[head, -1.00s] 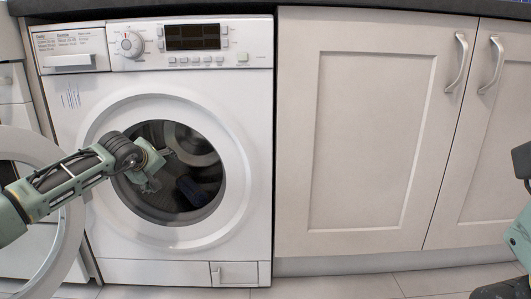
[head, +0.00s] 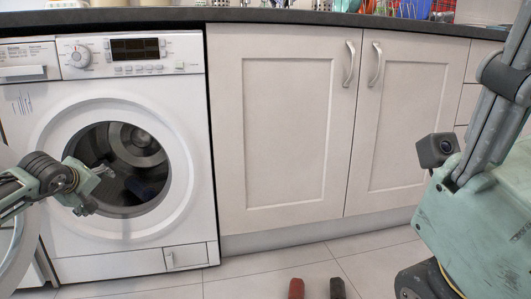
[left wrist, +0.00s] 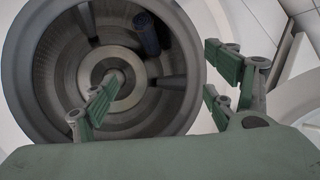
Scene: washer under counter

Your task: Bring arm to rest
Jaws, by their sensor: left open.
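My left gripper (head: 98,186) is open in front of the washer's (head: 110,235) round opening. It holds nothing; in the left wrist view its spread fingers (left wrist: 160,90) show bare against the drum (left wrist: 40,75). A dark blue item, perhaps cloth, lies inside the drum (head: 140,188), apart from the fingers; it also shows in the left wrist view (left wrist: 147,33). Part of my right arm (head: 475,215) fills the right side of the head view, and its gripper does not show.
The washer's round door (head: 12,262) stands open at the left edge, beside my left arm. Closed cabinet doors (head: 285,130) stand right of the washer under a dark counter (head: 270,15). The tiled floor (head: 240,285) in front looks mostly clear.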

